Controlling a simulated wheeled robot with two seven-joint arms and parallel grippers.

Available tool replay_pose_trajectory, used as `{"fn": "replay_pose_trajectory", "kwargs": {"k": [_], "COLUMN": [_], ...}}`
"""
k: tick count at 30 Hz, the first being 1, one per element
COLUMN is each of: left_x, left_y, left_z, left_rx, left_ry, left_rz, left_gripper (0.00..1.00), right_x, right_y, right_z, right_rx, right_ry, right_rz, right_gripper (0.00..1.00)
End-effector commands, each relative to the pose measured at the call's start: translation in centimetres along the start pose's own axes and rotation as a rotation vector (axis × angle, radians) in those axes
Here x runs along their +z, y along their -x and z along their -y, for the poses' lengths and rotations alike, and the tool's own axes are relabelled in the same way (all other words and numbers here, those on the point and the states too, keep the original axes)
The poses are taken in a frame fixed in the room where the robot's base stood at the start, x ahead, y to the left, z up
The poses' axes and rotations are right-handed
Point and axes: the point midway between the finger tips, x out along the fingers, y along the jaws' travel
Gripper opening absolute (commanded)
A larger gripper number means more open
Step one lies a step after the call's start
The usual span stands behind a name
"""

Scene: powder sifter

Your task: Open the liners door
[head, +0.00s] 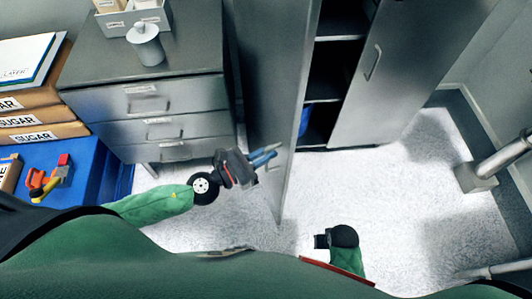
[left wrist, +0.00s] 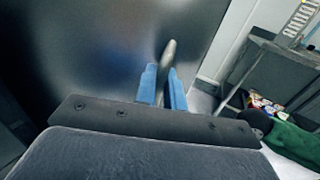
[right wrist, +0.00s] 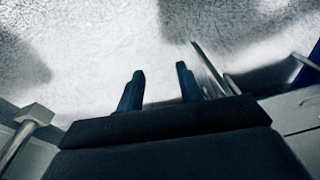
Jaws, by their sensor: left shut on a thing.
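A tall grey cabinet shows in the head view, with a dark opening and shelves (head: 322,101). Its left door (head: 265,75) stands swung out toward me. My left gripper (head: 264,157) is at this door's face, and the left wrist view shows its blue fingers (left wrist: 163,88) shut on the upright door handle (left wrist: 168,54). The right door (head: 400,85), with its own bar handle (head: 373,63), stands to the right of the opening. My right gripper (right wrist: 161,88) is open and empty above the floor. No lettering shows which door is the liners door.
A grey drawer unit (head: 150,110) stands left of the door. A blue table (head: 95,160) with sugar boxes (head: 38,118) is at far left. Metal rails (head: 505,155) stand at right. Pale floor (head: 385,190) is clear in front of the opening.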

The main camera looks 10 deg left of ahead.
Motion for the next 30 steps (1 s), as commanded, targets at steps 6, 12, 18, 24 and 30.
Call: {"fn": "replay_pose_trajectory", "kwargs": {"k": [6,12,18,24,30], "left_x": [0.1,0.1,-0.1,-0.3,-0.3], "left_y": [0.0,0.0,0.3,1.5,2.8], "left_z": [-0.1,-0.1,-0.1,-0.1,0.0], "left_rx": [0.002,0.001,0.001,0.001,0.000], "left_ry": [-0.002,-0.001,-0.001,0.000,-0.001], "left_rz": [0.001,0.001,0.000,-0.001,-0.001], "left_gripper": [0.24,0.24,0.24,0.24,0.24], "right_x": [0.0,0.0,0.1,-0.6,-0.8], "right_y": [0.0,0.0,-0.1,3.9,7.8], "right_z": [0.0,0.0,0.0,0.4,0.8], "right_rx": [0.000,0.000,0.000,-0.006,-0.011], "right_ry": [0.000,0.000,0.001,-0.001,-0.001], "right_rz": [-0.001,-0.001,0.007,-0.005,-0.009], "right_gripper": [0.36,0.36,0.36,0.36,0.36]}}
